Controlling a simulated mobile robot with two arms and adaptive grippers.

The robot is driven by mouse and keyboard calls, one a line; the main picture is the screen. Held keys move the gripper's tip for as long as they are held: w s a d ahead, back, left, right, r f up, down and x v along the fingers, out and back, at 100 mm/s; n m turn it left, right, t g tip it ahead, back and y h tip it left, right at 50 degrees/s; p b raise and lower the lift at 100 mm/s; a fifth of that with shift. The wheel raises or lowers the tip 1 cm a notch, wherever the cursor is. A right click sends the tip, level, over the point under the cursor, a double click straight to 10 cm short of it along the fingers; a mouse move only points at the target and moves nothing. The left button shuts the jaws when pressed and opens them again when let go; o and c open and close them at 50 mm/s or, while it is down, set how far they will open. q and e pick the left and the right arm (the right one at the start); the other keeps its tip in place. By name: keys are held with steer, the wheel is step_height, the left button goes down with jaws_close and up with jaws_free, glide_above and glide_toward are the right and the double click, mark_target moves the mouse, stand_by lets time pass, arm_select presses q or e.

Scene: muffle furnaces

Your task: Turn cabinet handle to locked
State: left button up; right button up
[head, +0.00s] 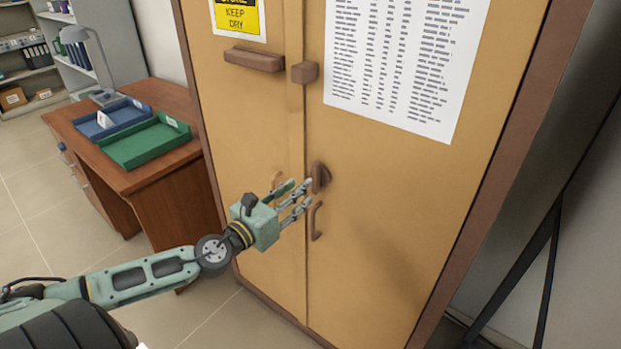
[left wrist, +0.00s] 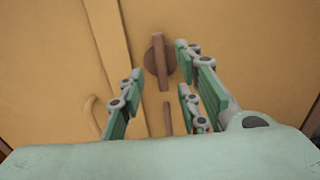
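The cabinet (head: 380,220) is tan with brown edges and two doors, which look shut. Its brown turn handle (head: 319,177) sits on the right door near the seam. In the left wrist view the turn handle (left wrist: 158,62) is a round knob with a bar standing about upright. My left gripper (head: 300,195) is just left of and slightly below the handle, fingers pointing at it. In the left wrist view the gripper (left wrist: 160,85) is open, with the handle showing between and beyond its fingers; contact is not clear. My right gripper is not in view.
A curved pull (head: 315,222) is below the turn handle, and another (head: 276,181) is on the left door. Brown blocks (head: 254,59) sit higher up. A wooden desk (head: 165,190) with a green tray (head: 146,141) and blue tray (head: 110,117) stands left. Floor is open between.

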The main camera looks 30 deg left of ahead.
mark_target(314, 178)
arm_select(q)
steer(key=shift+w+d+p, duration=0.15)
steer(key=shift+w+p, duration=0.2)
steer(key=shift+w, duration=1.15)
steer(key=shift+w+d+p, duration=0.15)
steer(key=shift+w+p, duration=0.2)
steer(key=shift+w, duration=1.1)
jaws_close()
